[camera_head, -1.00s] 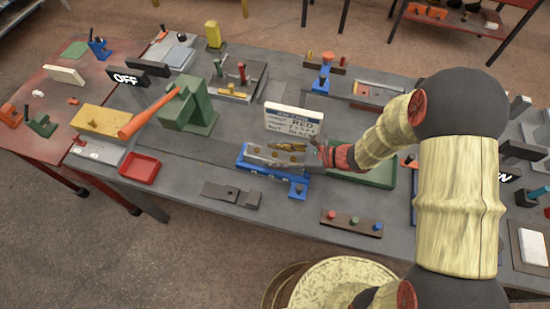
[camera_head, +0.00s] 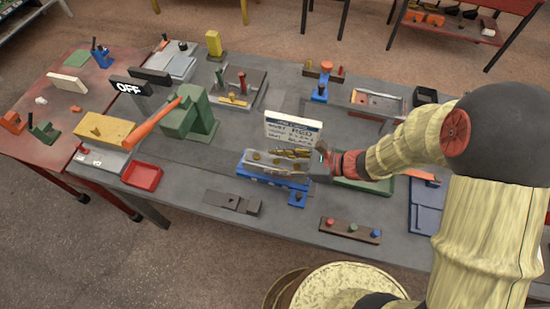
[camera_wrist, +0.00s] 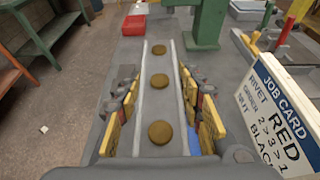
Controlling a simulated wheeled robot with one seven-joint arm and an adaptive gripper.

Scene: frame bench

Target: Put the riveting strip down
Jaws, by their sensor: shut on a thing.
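The riveting strip (camera_wrist: 160,75) is a long grey bar with round brass-coloured rivets along its top. In the wrist view it lies lengthwise between the yellow finger pads of my gripper (camera_wrist: 162,118), which is shut on its sides. In the head view my gripper (camera_head: 292,161) holds the strip (camera_head: 258,163) roughly level over a blue fixture (camera_head: 268,180). I cannot tell whether the strip touches the fixture. The near end of the strip is hidden by my gripper.
A white job card (camera_head: 293,128) stands just behind my gripper. A green press (camera_head: 188,115) with an orange handle is to the left, by a red tray (camera_head: 142,176). A dark slotted block (camera_head: 233,202) and a button strip (camera_head: 350,230) lie in front.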

